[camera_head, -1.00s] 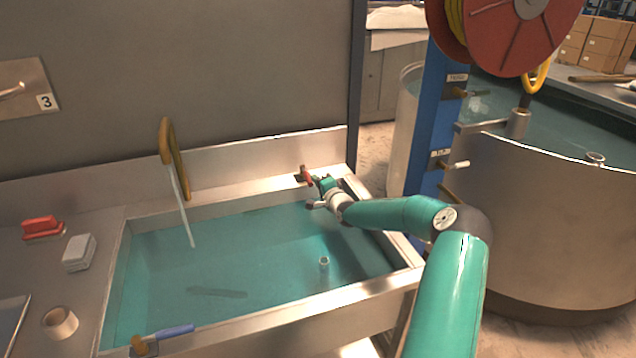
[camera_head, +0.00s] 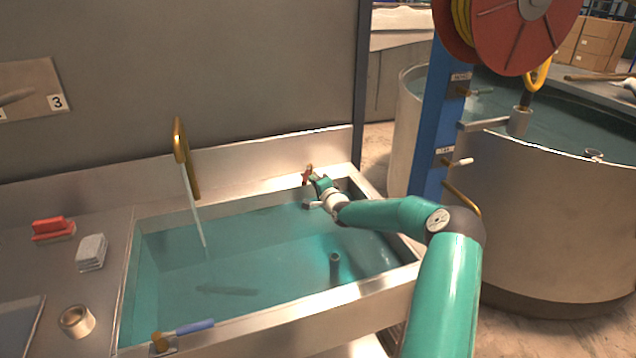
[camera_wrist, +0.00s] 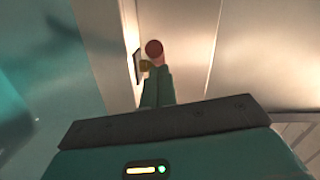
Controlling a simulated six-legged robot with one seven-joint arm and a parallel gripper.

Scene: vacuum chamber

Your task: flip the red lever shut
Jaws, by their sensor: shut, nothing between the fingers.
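The red lever (camera_head: 306,176) is small and sits on the sink's back ledge near its right corner. In the wrist view its round red end (camera_wrist: 154,49) and a brass fitting (camera_wrist: 146,65) show just beyond my fingertips. My gripper (camera_head: 315,178) is shut and empty, close beside the lever on its right in the head view. In the wrist view the closed fingers (camera_wrist: 157,78) point at the lever and hide part of it. I cannot tell whether they touch. The brass spout (camera_head: 182,150) pours a thin stream into the sink (camera_head: 240,328).
A blue-handled valve (camera_head: 185,330) sits on the sink's front rim. A red brush (camera_head: 50,229), a white block (camera_head: 91,251) and a tape roll (camera_head: 76,321) lie on the left counter. A blue post (camera_head: 432,140) and a large tank (camera_head: 540,230) stand to the right.

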